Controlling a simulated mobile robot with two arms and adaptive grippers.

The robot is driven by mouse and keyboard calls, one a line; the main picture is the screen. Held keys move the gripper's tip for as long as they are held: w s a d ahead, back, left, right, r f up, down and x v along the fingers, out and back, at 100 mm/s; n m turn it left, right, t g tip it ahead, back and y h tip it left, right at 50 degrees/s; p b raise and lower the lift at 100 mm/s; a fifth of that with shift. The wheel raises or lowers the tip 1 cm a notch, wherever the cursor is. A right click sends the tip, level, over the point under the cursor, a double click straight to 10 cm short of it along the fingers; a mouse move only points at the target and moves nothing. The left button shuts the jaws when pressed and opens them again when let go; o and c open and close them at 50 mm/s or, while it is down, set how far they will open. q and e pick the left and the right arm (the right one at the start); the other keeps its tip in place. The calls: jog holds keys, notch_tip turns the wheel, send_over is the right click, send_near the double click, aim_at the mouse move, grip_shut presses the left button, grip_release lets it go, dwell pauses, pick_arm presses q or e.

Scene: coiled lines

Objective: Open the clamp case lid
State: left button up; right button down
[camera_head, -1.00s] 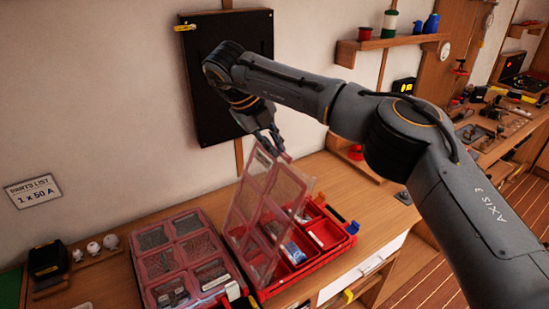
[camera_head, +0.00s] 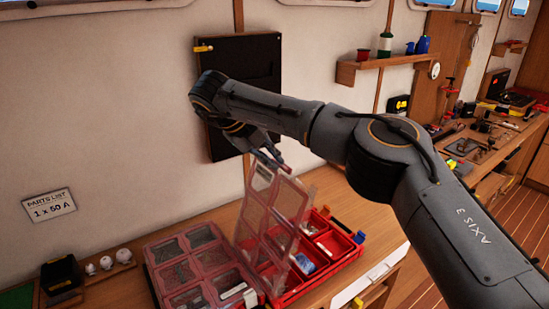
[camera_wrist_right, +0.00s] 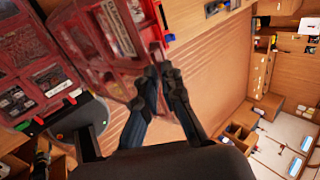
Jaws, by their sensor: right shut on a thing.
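The clamp case (camera_head: 322,262) is a red compartment box on the wooden bench. Its clear lid with a red frame (camera_head: 290,200) stands raised, tilted up from the case, and its compartments show inside. My right gripper (camera_head: 272,160) is shut on the lid's upper edge. In the right wrist view the gripper (camera_wrist_right: 163,72) has its fingertips together at the lid's edge (camera_wrist_right: 157,52). My left gripper is not in view.
A second red case (camera_head: 195,265) with a closed clear lid lies directly left of the open one. A parts list card (camera_head: 48,206) hangs on the wall. A black panel (camera_head: 222,145) is mounted behind my arm. Small white knobs (camera_head: 107,263) stand at the bench's left.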

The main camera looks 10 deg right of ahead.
jog(key=shift+a+f, duration=0.3)
jog(key=shift+f, duration=0.2)
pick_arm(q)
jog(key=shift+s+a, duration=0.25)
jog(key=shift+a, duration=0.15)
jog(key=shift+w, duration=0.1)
pick_arm(e)
jog(key=shift+d, duration=0.1)
jog(key=c, duration=1.5)
grip_release()
jog(key=shift+w, duration=0.25)
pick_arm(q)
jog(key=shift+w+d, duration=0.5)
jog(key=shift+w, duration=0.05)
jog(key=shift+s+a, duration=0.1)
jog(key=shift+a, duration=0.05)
